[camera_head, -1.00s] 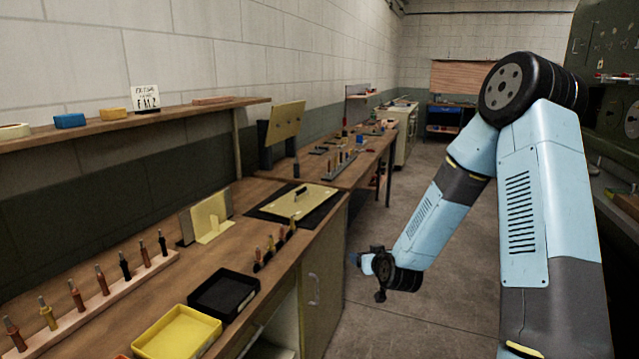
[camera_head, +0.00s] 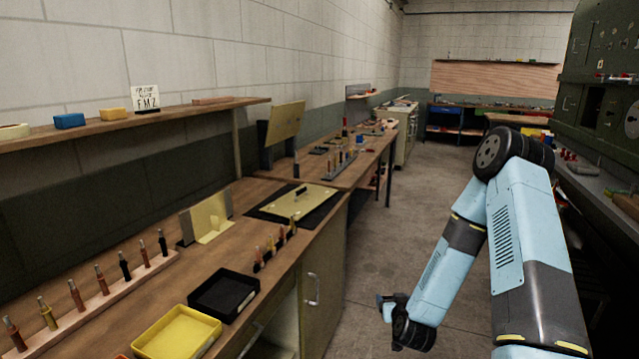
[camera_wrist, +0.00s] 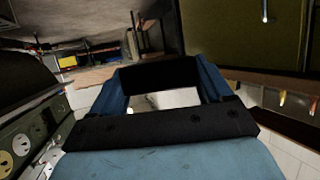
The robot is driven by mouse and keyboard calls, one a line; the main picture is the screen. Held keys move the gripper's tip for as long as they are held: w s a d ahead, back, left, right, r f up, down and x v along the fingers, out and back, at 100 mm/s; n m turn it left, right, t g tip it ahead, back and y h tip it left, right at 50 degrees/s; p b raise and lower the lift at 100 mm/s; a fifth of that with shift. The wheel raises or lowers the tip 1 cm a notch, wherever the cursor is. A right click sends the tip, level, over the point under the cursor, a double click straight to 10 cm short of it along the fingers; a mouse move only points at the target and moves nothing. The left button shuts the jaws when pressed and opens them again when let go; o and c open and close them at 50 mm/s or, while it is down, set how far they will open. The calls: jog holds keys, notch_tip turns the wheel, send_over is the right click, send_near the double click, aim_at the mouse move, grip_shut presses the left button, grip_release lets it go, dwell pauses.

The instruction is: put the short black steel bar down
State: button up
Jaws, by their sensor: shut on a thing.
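My gripper (camera_head: 387,306) hangs over the open floor to the right of the workbench in the head view, below the benchtop's edge in the picture. In the wrist view, its two blue fingers stand apart and it is shut on the short black steel bar (camera_wrist: 160,76). The bar spans the gap between the fingertips. In the head view I cannot make out the bar apart from the dark gripper parts.
The workbench (camera_head: 150,285) on the left carries a yellow tray (camera_head: 178,334), a black tray (camera_head: 224,292), a wooden rack (camera_head: 105,302) of upright tools, and a yellow plate on a black mat (camera_head: 323,212). The floor (camera_head: 425,195) beside it is clear. Green machinery (camera_head: 605,110) stands right.

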jog(key=shift+s+a+f, duration=0.1)
jog(key=shift+s+f, duration=0.45)
jog(key=s+a+r+n+g+y, duration=0.2)
jog(key=a+r+n+y, duration=0.5)
jog(key=a+r, duration=1.25)
jog(key=s+a+r+n+g+y, duration=0.2)
jog(key=s+a+r, duration=0.3)
jog(key=s, duration=0.3)
jog(key=s+a+r+n+g+y, duration=0.3)
jog(key=s+a+r+n+g, duration=0.1)
jog(key=s+a, duration=0.4)
jog(key=shift+s+r+n+g+y, duration=0.3)
jog(key=shift+s+r, duration=0.05)
jog(key=shift+r, duration=0.35)
jog(key=shift+w, duration=0.15)
